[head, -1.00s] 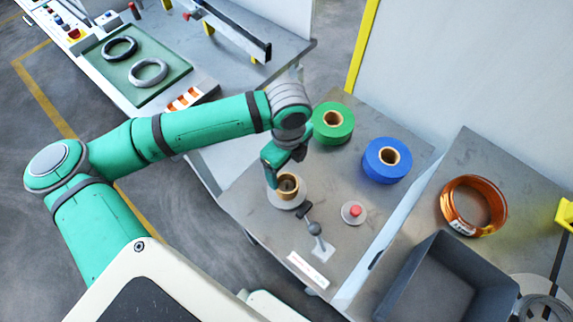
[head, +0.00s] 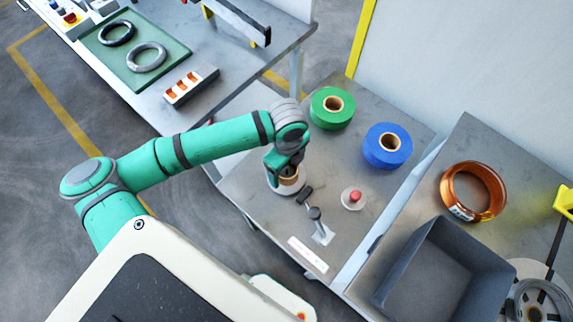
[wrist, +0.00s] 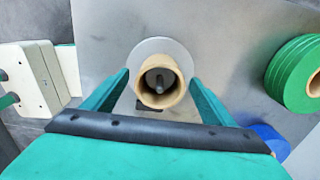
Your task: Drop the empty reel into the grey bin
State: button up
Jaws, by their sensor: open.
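The empty reel, a tan cardboard core (head: 290,176), sits upright on a pale round base with a post through its middle. In the wrist view the reel (wrist: 160,81) lies between the two green fingers. My gripper (head: 288,168) is open around it, with a finger on each side; in the wrist view the gripper (wrist: 159,88) shows gaps beside the core. The grey bin (head: 440,278) stands on the right-hand table, open at the top, and looks empty from here.
A green roll (head: 332,108) and a blue roll (head: 387,146) stand behind the reel. A red button (head: 354,197) and a small lever (head: 316,215) are close to its right. A copper coil (head: 473,191) lies behind the bin. A gap separates the tables.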

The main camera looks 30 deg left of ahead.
jog(key=shift+c, duration=0.3)
jog(key=c, duration=1.2)
jog(key=shift+r, duration=0.1)
jog(key=shift+r, duration=0.1)
jog(key=shift+r, duration=4.55)
